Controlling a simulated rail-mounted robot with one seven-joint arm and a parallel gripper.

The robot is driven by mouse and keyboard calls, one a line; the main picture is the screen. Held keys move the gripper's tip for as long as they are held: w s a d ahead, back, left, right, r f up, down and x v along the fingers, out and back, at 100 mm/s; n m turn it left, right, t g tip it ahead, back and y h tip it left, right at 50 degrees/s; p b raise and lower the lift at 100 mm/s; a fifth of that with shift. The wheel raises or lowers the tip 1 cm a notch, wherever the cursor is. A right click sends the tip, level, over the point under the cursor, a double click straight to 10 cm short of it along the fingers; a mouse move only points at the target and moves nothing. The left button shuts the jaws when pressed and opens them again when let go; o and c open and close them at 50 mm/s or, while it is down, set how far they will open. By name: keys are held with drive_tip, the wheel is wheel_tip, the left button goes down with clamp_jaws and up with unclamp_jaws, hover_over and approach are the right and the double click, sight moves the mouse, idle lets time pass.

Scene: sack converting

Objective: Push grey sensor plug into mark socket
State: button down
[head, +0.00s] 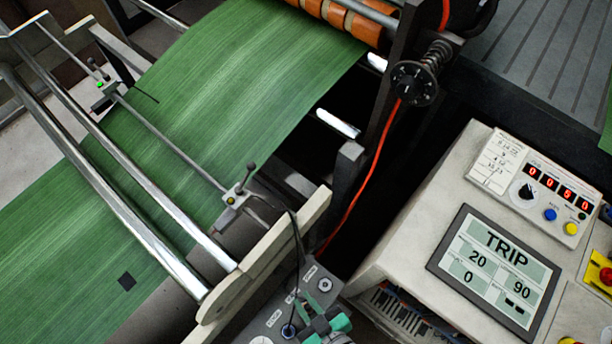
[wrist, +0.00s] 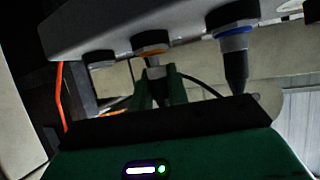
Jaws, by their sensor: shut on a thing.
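My gripper (wrist: 160,82) has green fingers, shut on a small grey plug (wrist: 156,72) in the wrist view. The plug is upright just below a socket with an orange ring (wrist: 150,52) on the panel's underside as seen there; I cannot tell whether its tip is inside. In the head view my gripper (head: 326,322) is at the bottom, over the grey socket panel (head: 272,318), and hides part of it and the plug. An open-looking socket (head: 325,285) shows there. The panel's labels are too small to read, so I cannot tell which socket is mark.
A dark plug with a blue ring (wrist: 234,62) sits in a neighbouring socket, close to my fingers. A thin black cable passes beside them. The green web (head: 180,130) with sensor heads, rollers and side frame lies left. The control box (head: 400,250) with a TRIP screen (head: 495,265) stands right.

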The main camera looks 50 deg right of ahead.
drive_tip(key=shift+f+b, duration=0.35)
drive_tip(key=shift+f, duration=0.25)
drive_tip(key=c, duration=1.3)
unclamp_jaws()
drive_tip(key=p+v, duration=0.1)
drive_tip(key=v, duration=0.6)
drive_tip(key=shift+s+r, duration=0.25)
drive_tip(key=shift+s, duration=0.05)
